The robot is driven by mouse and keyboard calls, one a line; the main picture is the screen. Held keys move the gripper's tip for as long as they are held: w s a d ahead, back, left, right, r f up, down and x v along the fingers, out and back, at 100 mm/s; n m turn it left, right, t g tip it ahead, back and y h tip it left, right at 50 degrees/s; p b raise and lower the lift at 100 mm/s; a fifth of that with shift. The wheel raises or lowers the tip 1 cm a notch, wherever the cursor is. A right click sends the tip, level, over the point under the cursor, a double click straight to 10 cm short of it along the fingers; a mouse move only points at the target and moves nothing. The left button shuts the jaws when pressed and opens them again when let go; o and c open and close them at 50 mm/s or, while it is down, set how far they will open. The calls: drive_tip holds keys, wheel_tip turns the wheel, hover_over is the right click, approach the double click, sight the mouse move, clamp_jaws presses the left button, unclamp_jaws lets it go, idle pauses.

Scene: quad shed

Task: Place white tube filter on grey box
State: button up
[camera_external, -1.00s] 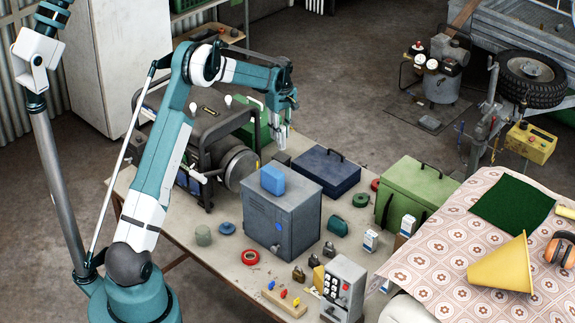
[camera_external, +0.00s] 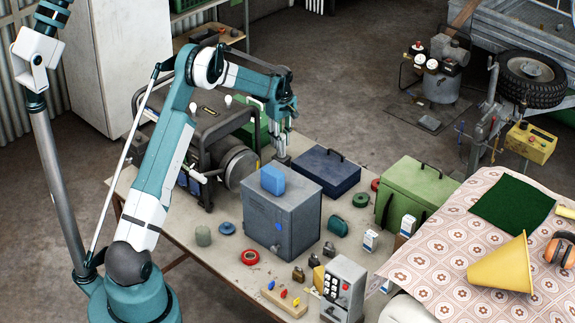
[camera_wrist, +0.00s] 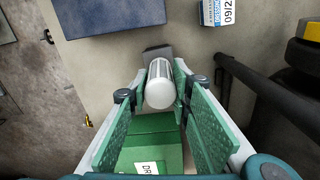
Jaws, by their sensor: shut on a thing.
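The white tube filter (camera_wrist: 159,92), with a rounded white end and a grey slotted side, is between my fingers in the wrist view. My gripper (camera_external: 283,152) is shut on it, low over the far edge of the workbench, behind the grey box. The grey box (camera_external: 272,223) is a tall metal case standing on the bench, with a blue block (camera_external: 272,179) on top. The filter is too small to make out clearly in the external view. A small dark grey piece (camera_wrist: 157,52) shows just beyond the filter; I cannot tell whether they touch.
A dark blue case (camera_external: 328,172) stands right of my gripper, with a green case (camera_external: 412,192) farther right. A generator (camera_external: 205,135) stands close on the left. Small items, including a red ring (camera_external: 250,257) and padlocks, lie around the grey box.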

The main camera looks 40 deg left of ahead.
drive_tip(key=shift+f, duration=0.2)
drive_tip(key=o, duration=0.9)
drive_tip(key=shift+r, duration=0.15)
wheel_tip(320, 180, up, 12)
drive_tip(key=shift+r, duration=0.1)
idle(0.7)
